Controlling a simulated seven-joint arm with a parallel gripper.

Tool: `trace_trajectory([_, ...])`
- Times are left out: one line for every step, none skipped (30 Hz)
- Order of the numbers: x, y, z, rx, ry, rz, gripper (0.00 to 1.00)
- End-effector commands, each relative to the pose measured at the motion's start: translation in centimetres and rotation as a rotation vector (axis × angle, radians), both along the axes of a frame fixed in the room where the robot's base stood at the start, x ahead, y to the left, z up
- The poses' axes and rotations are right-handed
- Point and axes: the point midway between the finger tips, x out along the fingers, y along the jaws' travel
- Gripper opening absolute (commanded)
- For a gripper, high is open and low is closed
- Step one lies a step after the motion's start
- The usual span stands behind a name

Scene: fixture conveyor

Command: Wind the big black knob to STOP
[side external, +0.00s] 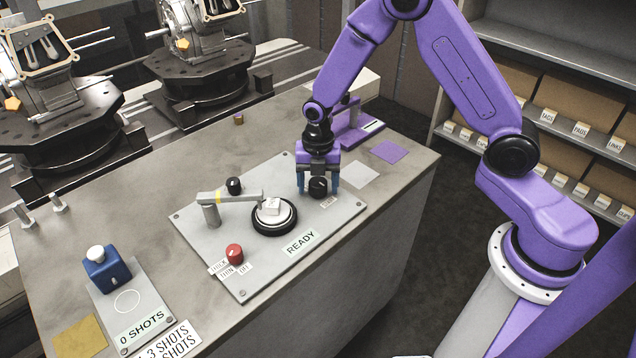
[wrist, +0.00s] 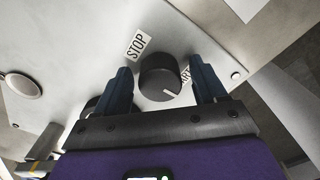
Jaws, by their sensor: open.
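The big black knob (side external: 318,187) sits at the right end of the grey panel, and it also shows in the wrist view (wrist: 158,76). The STOP label (wrist: 137,45) is at the knob's upper left, away from the pointer. My gripper (side external: 319,180) points down over the knob. Its two blue fingers are open, one on each side of the knob; in the wrist view (wrist: 165,80) gaps show between fingers and knob.
A blue box with a white button (side external: 106,268) stands at left.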

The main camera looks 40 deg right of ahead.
Motion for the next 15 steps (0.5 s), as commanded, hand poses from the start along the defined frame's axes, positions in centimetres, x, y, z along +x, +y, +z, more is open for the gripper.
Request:
trace_trajectory([0.00, 0.00, -0.17, 0.000, 0.000, 0.000, 0.71])
trace_trajectory([0.00, 0.00, -0.23, 0.000, 0.000, 0.000, 0.71])
trace_trajectory([0.00, 0.00, -0.28, 0.000, 0.000, 0.000, 0.71])
trace_trajectory([0.01, 0.01, -0.29, 0.000, 0.000, 0.000, 0.71])
trace_trajectory([0.01, 0.01, -0.29, 0.001, -0.001, 0.000, 0.71])
trace_trajectory([0.01, 0.01, -0.28, 0.001, -0.001, 0.000, 0.71])
trace_trajectory([0.01, 0.00, -0.28, 0.001, -0.001, 0.000, 0.71])
trace_trajectory([0.01, 0.00, -0.27, 0.001, -0.001, 0.000, 0.71])
trace_trajectory([0.01, 0.01, -0.27, 0.001, -0.001, 0.000, 0.71])
trace_trajectory([0.01, 0.01, -0.26, 0.000, 0.000, 0.000, 0.67])
trace_trajectory([0.01, 0.00, -0.26, 0.000, 0.000, 0.000, 0.58])
trace_trajectory([0.01, 0.01, -0.26, 0.000, 0.000, 0.000, 0.45])
trace_trajectory([0.01, 0.01, -0.25, 0.000, 0.000, 0.000, 0.35])
trace_trajectory([0.01, 0.01, -0.25, 0.000, 0.000, 0.000, 0.25])
trace_trajectory([0.01, 0.01, -0.25, 0.000, 0.000, 0.000, 0.15])
